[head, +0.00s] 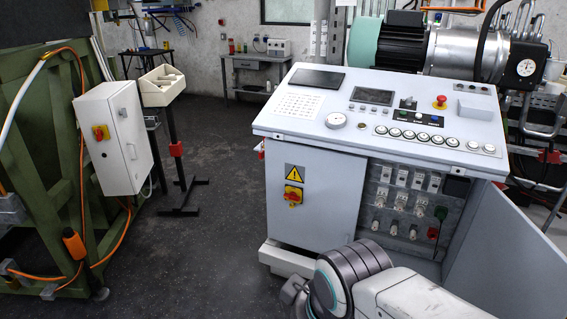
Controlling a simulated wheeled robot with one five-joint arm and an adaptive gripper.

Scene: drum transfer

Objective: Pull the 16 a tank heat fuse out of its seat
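The control cabinet (310,205) stands right of centre with its right-hand door (508,250) open. Inside is a grey panel with rows of white fuse-like parts: an upper row (402,179), a middle row (401,201) and a lower row (393,228). The labels are too small to read, so I cannot tell which one is the 16 A tank heat fuse. All these parts appear to sit in the panel. My arm shows at the bottom, in front of the cabinet and below the open compartment. My gripper's fingers are not visible.
The sloped console (330,95) with dials and buttons overhangs the compartment. A red knob (433,233) and a green one (441,212) sit at the panel's right. A stand with a beige bin (165,90) and a green frame (40,170) are left. Dark floor between is clear.

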